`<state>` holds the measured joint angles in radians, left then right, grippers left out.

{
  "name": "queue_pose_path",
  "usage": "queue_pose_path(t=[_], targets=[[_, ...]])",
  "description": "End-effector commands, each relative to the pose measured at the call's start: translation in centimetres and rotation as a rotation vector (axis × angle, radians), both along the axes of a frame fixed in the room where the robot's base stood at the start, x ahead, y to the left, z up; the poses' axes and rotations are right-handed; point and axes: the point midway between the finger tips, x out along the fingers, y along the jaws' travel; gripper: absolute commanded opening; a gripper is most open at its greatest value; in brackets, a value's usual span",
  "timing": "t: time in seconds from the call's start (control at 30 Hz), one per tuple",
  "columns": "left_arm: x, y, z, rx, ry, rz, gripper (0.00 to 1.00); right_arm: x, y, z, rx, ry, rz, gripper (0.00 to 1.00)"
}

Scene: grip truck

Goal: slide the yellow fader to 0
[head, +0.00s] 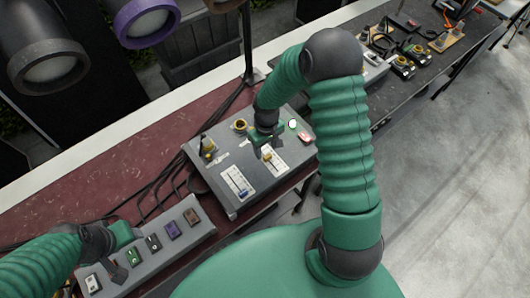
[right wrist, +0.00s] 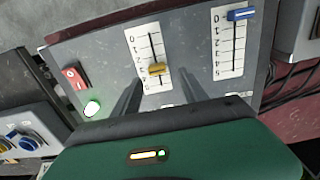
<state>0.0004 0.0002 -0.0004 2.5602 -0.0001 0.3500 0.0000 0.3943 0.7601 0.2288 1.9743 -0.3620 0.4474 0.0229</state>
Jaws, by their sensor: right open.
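The yellow fader (right wrist: 157,69) sits in a slot on a white numbered scale plate (right wrist: 146,48), past the middle and away from the 0 end, roughly near 3. It also shows in the head view (head: 267,157) on the grey console (head: 225,176). My right gripper (right wrist: 156,88) is open. Its two dark fingers reach down on either side of the yellow fader's line, with the fader seen between and beyond them; I cannot tell any contact. In the head view my right gripper (head: 264,139) hangs over the console. My left gripper (head: 122,250) is over the switch box at lower left; its jaws are unclear.
A blue fader (right wrist: 241,14) stands at the 0 end of the neighbouring scale. A red rocker switch (right wrist: 75,77) and a white-green button (right wrist: 92,108) are on the console's other side. A switch box (head: 165,237) with coloured rockers lies left. Black cables run behind.

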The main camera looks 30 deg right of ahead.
Motion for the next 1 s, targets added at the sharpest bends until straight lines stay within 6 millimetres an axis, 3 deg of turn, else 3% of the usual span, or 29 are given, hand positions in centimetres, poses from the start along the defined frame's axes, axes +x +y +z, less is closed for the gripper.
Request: queue_pose_path(t=[0.1,0.23,0.57,0.93,1.0], targets=[[0.0,0.0,0.5,0.0,0.0,-0.001,0.51,-0.2,0.0,-2.4,0.001,0.003,0.0,0.51],[0.0,0.0,0.7,0.0,-0.001,-0.001,0.51,-0.2,0.3,-4.0,-0.003,0.001,0.0,0.51],[0.0,0.0,0.7,0.0,0.0,-0.001,0.51,0.0,0.5,-4.5,-0.006,-0.002,0.0,0.5],[0.0,0.0,0.7,0.0,0.0,-0.001,0.51,-0.1,0.3,-4.6,-0.001,-0.001,0.0,0.01],[0.0,0.0,0.7,0.0,0.0,-0.001,0.51,-0.1,0.3,-4.6,-0.002,0.0,0.001,0.0]])
